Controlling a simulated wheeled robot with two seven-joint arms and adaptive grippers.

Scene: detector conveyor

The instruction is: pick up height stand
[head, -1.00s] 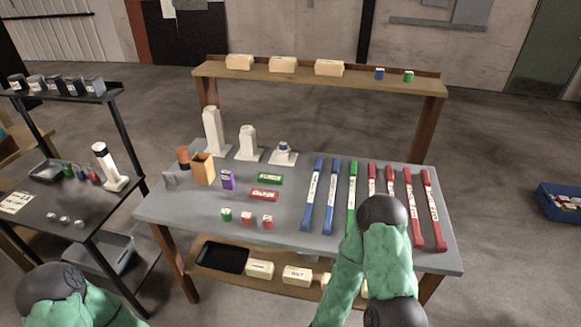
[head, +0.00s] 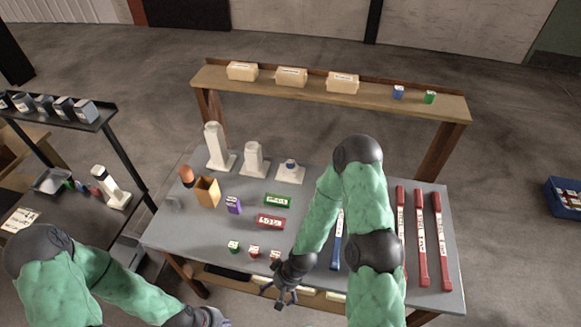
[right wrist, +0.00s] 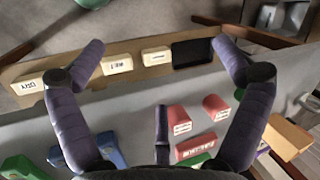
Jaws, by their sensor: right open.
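Three white stands of differing height are upright at the back left of the grey table (head: 180,232) in the head view: a tall stand (head: 214,142), a middle stand (head: 254,158) and a short stand (head: 290,175) with a blue-topped piece on it. No label on them is readable. My right gripper (head: 285,296) is open and empty over the table's front edge, well apart from the stands. Its spread fingers (right wrist: 158,48) show in the right wrist view. My left gripper (head: 212,318) is low, partly cut off at the bottom edge; its jaws are unclear.
Red bars (head: 420,240) lie at right; my right arm hides other bars. An orange box (head: 207,191), a purple block (head: 233,205), a green block (head: 278,200) and a red block (head: 270,222) lie near the stands. A raised wooden shelf (head: 380,100) spans the back.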

